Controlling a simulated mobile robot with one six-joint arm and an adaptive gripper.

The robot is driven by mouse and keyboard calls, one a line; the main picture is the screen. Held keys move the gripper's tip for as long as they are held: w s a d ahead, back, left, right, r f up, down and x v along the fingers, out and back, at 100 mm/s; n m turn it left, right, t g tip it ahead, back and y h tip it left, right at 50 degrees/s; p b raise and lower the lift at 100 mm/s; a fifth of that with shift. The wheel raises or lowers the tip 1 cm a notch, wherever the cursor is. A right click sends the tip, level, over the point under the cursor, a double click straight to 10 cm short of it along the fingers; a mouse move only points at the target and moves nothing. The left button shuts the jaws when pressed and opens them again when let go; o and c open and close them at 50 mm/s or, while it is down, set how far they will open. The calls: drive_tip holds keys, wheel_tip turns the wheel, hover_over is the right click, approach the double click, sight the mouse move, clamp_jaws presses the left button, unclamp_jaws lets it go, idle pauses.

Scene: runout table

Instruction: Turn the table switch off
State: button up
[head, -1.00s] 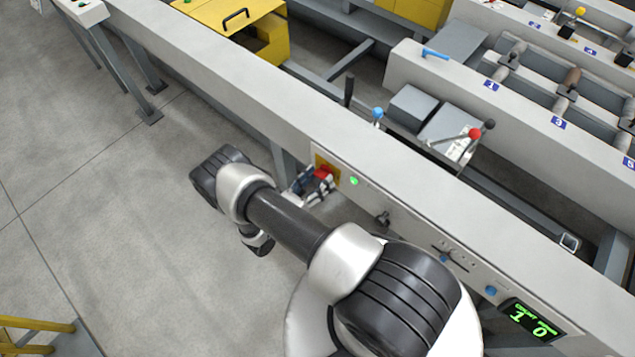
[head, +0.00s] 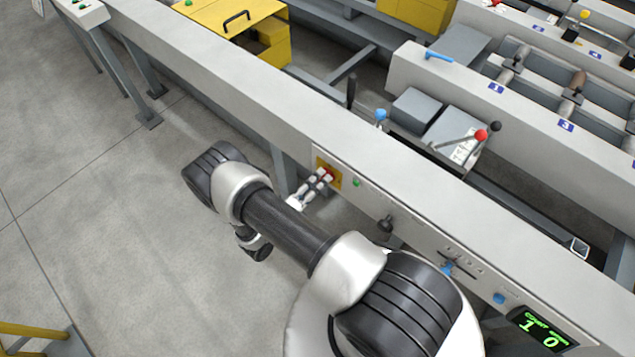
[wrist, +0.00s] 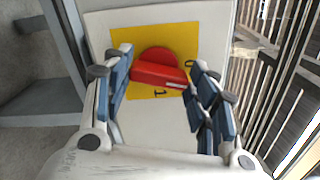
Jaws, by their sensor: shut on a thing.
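The table switch is a red rotary knob (head: 328,173) on a yellow plate (head: 336,182), set in the side of the long grey table. In the wrist view the red knob (wrist: 158,70) shows up close, with a 0 and a 1 printed on the yellow plate (wrist: 183,38). The white mark on the knob's end lies between the two figures, roughly. My gripper (wrist: 160,82) is shut on the knob, one finger on each side. In the head view my gripper (head: 317,183) is at the plate, seen small. A small green lamp (head: 357,183) right of the switch looks dim.
Right along the panel are a black knob (head: 386,224), a blue button (head: 499,298) and a green-lit display (head: 543,331). Levers with blue (head: 381,114) and red (head: 481,136) tops stand behind the table. The floor at left is clear.

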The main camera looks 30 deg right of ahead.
drive_tip(key=shift+n, duration=1.7)
drive_tip(key=o, duration=1.1)
drive_tip(key=shift+c, duration=0.2)
drive_tip(key=v, duration=1.2)
